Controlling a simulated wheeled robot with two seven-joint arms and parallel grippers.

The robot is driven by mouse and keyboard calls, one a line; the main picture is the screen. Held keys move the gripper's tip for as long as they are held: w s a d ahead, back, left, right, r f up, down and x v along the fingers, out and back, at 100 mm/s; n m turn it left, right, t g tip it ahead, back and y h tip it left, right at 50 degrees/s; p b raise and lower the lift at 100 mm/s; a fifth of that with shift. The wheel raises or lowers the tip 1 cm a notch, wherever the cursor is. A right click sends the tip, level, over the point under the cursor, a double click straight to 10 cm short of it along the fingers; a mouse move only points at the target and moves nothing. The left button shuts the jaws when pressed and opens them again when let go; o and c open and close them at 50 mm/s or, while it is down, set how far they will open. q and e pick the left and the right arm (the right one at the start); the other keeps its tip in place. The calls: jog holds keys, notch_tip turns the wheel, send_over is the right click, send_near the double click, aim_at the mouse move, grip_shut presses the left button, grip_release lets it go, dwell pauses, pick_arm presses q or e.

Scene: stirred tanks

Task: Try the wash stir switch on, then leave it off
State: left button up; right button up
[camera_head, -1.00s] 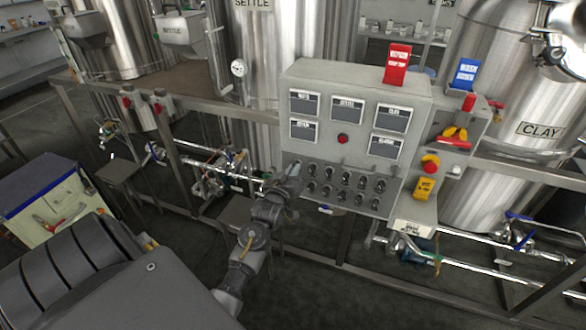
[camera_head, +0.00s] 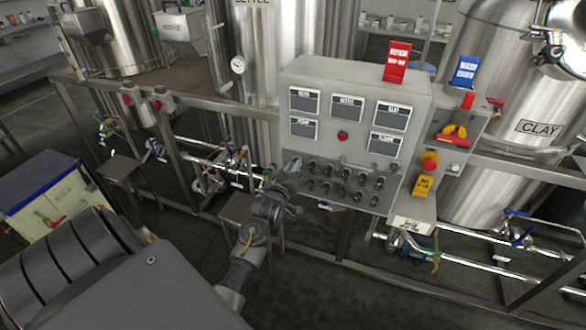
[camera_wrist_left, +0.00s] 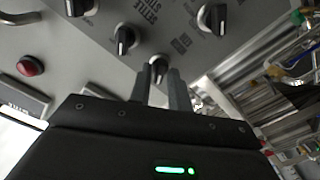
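The grey control panel (camera_head: 335,152) carries two rows of black rotary switches. My left gripper (camera_head: 296,163) is at the upper left end of these rows and hides part of that corner. In the left wrist view my gripper's two fingers (camera_wrist_left: 160,82) stand a little apart, on either side of a black switch knob (camera_wrist_left: 158,66). I see no clear grip on the knob. The label of this knob is hidden or unreadable, so I cannot tell that it is the wash stir switch. A neighbouring knob (camera_wrist_left: 125,40) has a label with "SETTLE" beside it. My right gripper is not in view.
A red button or lamp (camera_head: 343,138) sits between the small displays above the switches. A horizontal handle-like bar (camera_head: 358,166) runs just above the right switches. A red emergency button (camera_head: 430,162) is on the box to the right. Steel tanks and pipes stand behind and below.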

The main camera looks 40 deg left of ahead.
pick_arm(q)
jog(key=shift+o, duration=1)
jog(key=b+v, duration=0.2)
jog(key=v, duration=0.8)
jog(key=shift+s+d, duration=0.2)
jog(key=shift+s, duration=0.15)
